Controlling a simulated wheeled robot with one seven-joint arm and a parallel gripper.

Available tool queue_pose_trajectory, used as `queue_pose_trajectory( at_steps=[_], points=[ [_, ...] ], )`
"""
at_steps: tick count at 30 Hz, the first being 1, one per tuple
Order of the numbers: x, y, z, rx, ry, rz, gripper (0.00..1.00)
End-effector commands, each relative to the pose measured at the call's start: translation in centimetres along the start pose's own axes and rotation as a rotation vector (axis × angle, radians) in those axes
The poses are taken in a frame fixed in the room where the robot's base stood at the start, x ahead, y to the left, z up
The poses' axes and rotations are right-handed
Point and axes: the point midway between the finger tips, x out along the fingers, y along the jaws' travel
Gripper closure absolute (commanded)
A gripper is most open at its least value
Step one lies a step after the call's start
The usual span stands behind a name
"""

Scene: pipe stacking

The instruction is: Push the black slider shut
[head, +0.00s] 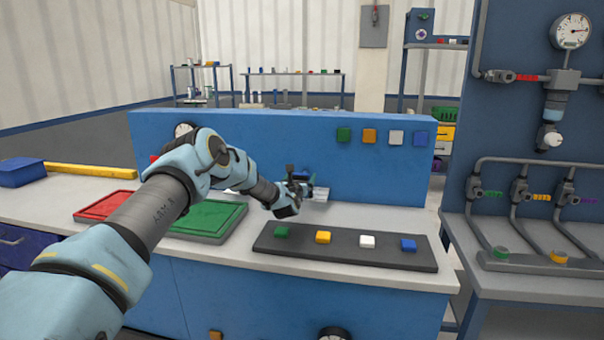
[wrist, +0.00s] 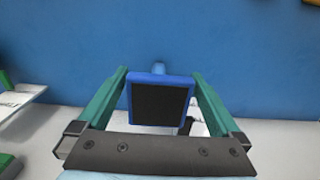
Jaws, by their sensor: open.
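My gripper (wrist: 160,73) is open, with its two green fingers on either side of a blue-framed black square piece (wrist: 160,101). I cannot tell whether the fingers touch this piece. A small black part (wrist: 187,124) shows below it against a white block (wrist: 200,129); it may be the black slider, but it is mostly hidden. In the head view my gripper (head: 303,183) is low in front of the blue back panel, close to the white block (head: 320,194). The slider cannot be made out there.
The blue back panel (head: 260,150) stands behind my gripper. A dark strip with several coloured blocks (head: 345,247) lies at the front right. Green (head: 212,217) and red (head: 105,206) trays lie left, partly behind my arm. A pipe bench (head: 545,275) stands right.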

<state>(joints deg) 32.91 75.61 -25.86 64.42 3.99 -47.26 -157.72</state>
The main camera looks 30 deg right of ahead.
Motion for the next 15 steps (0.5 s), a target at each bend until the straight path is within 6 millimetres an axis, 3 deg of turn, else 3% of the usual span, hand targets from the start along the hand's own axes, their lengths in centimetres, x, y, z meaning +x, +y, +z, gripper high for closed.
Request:
queue_pose_trajectory(
  at_steps=[6, 15],
  points=[
    [1.6, 0.0, 0.0, 0.000, 0.001, 0.000, 0.00],
    [2.0, 0.0, -0.1, 0.001, 0.001, 0.000, 0.00]
  ],
)
